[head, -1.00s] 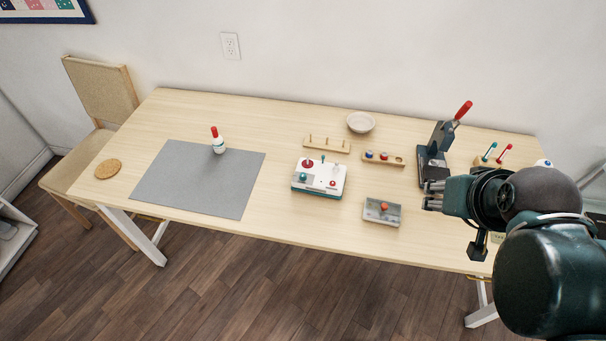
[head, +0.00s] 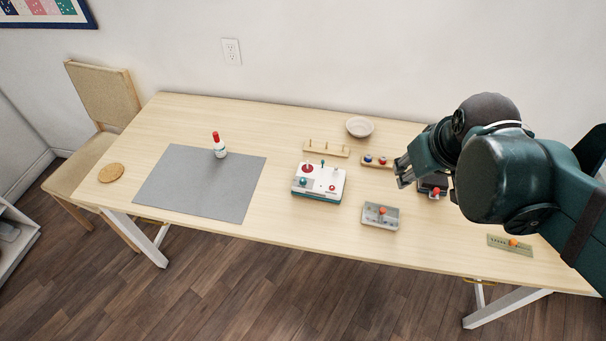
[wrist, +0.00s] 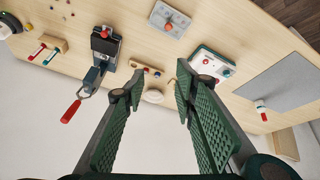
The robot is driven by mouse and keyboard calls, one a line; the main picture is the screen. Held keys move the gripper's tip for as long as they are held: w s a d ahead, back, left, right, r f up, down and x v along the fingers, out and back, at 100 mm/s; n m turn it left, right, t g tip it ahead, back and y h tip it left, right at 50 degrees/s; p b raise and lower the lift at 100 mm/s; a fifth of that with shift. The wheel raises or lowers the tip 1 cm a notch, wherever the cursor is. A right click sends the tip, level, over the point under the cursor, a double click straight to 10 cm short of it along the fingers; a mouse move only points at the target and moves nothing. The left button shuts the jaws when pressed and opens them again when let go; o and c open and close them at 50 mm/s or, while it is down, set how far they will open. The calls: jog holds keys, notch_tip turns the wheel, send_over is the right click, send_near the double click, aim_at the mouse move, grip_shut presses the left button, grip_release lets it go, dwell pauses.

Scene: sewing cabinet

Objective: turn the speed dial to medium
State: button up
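A white control box with a teal base (head: 318,183) stands near the table's middle. It carries a teal knob (head: 303,182), a large red knob (head: 307,168) and a small red knob. The box also shows in the wrist view (wrist: 209,66). I cannot read any markings, so I cannot tell which control is the speed dial. My gripper (head: 402,172) is above the table, right of the white box and apart from it. In the wrist view its two green ridged fingers (wrist: 155,90) are spread, with nothing held between them.
A grey box with a red knob (head: 380,215) lies right of the white box. Behind are a pegged wooden rack (head: 327,149), a bowl (head: 360,127) and a wooden block with coloured knobs (head: 377,161). A red-handled press (wrist: 92,75) is beside my gripper. A grey mat (head: 200,182) bears a bottle (head: 219,146).

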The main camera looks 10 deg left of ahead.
jog(key=w+a+n+g+p, duration=0.2)
jog(key=w+a+n, duration=0.1)
jog(key=w+a, duration=0.25)
jog(key=n+g+p, duration=0.3)
jog(key=n+p, duration=0.2)
jog(key=n, duration=0.5)
send_over(303, 179)
jog(key=shift+h, duration=0.4)
jog(key=shift+f, duration=7.75)
jog(key=shift+f, duration=0.15)
jog(key=shift+f+b, duration=0.55)
jog(key=shift+f, duration=3.2)
jog(key=shift+c, duration=0.2)
jog(key=c, duration=0.8)
